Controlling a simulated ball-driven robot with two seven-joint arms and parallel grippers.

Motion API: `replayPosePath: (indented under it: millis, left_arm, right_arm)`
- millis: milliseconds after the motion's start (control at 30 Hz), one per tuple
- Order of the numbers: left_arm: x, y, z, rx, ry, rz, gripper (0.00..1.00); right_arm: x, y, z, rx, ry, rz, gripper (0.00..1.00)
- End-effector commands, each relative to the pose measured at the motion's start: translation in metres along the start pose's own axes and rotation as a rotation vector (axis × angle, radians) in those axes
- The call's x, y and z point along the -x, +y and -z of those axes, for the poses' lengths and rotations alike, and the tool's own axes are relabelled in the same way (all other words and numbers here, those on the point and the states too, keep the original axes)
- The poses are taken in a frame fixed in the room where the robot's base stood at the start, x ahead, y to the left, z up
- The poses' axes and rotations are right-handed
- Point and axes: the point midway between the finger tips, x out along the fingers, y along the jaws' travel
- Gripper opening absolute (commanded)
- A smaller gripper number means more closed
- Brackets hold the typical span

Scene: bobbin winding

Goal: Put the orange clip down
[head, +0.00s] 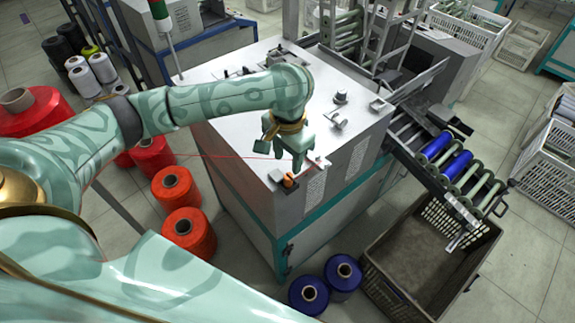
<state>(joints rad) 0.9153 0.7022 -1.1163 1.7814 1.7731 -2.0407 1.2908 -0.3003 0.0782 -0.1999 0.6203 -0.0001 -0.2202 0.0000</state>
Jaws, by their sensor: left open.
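The small orange clip (289,181) is at the front edge of the white machine top (230,72), beside a small grey block (276,175). My left gripper (281,150) is open just above and behind the clip in the picture. Its fingers look apart from the clip, though the exact gap is hard to judge. A thin red thread (215,157) runs from the left toward the gripper and passes close to its fingers. My right gripper is out of view.
Red spools (188,232) stand on the floor left of the machine, blue spools (309,293) in front. A grey crate (395,290) stands at the lower right, below a roller conveyor (478,186) with blue bobbins (455,165). Small fittings (337,119) stand on the machine top.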

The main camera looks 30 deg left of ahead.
Motion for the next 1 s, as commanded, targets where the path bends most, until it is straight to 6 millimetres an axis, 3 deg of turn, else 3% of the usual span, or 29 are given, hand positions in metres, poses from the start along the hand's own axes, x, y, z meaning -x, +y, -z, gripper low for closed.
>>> replayPosePath:
  millis: [33, 100, 300, 867, 1000]
  left_arm:
    - [0.016, 0.000, 0.001, -0.001, 0.003, 0.002, 0.42]
    - [0.030, 0.000, 0.001, -0.001, 0.002, 0.002, 0.42]
    - [0.053, 0.000, 0.000, 0.000, -0.001, 0.000, 0.42]
    - [0.055, 0.001, 0.000, -0.001, -0.002, -0.002, 0.42]
    - [0.043, 0.017, -0.001, -0.066, 0.031, -0.017, 0.42]
  right_arm:
    - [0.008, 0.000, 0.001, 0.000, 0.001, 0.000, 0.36]
    - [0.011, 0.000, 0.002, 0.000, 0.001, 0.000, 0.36]
    - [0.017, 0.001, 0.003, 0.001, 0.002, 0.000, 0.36]
    - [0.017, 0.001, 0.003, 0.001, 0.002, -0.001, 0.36]
    - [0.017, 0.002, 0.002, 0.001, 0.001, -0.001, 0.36]
